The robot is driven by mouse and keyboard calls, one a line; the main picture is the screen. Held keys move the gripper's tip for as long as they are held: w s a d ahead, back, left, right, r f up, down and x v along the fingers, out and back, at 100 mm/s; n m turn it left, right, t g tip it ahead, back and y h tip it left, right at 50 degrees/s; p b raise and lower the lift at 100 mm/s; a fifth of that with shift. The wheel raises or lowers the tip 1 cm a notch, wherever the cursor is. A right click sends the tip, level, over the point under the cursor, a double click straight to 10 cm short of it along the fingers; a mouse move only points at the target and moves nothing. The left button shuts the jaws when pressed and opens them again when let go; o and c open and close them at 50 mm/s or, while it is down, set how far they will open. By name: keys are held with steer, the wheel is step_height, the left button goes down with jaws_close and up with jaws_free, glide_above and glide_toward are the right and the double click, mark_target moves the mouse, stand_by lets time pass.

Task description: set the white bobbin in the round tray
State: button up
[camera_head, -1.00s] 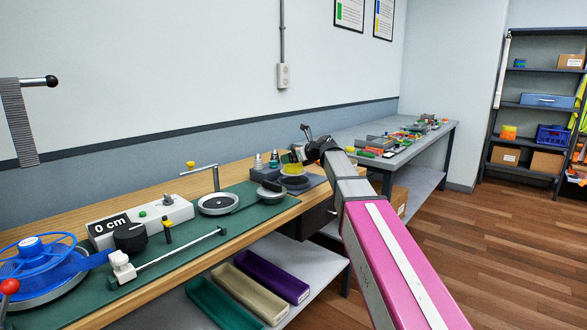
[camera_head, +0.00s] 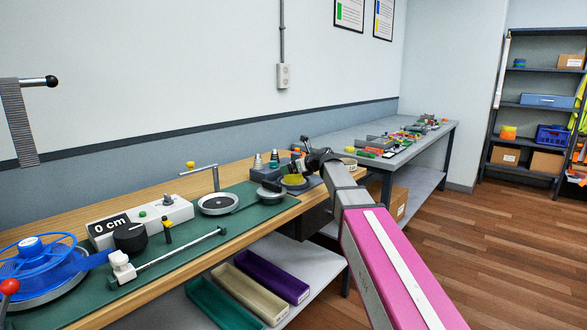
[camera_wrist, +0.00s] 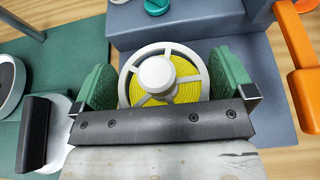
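The white bobbin (camera_wrist: 157,76) has a spoked rim, a round hub and yellow material showing between its spokes. In the wrist view it sits between the two green fingers of my gripper (camera_wrist: 164,88), which touch its rim on both sides. In the head view my gripper (camera_head: 298,167) is low at the far end of the green mat, with the bobbin's yellow (camera_head: 294,180) just below it over a dark base. A shallow round grey dish (camera_head: 218,203) lies on the mat to the left. I cannot tell for certain which thing is the round tray.
A grey block with cones (camera_head: 266,172) stands close to my gripper. An orange part (camera_wrist: 297,45) is at its right in the wrist view. A blue reel (camera_head: 38,262) and a 0 cm gauge (camera_head: 140,220) stand along the left bench. Bins lie on the shelf below.

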steer(key=v, duration=1.2)
steer(key=shift+r, duration=0.15)
stand_by(1.7)
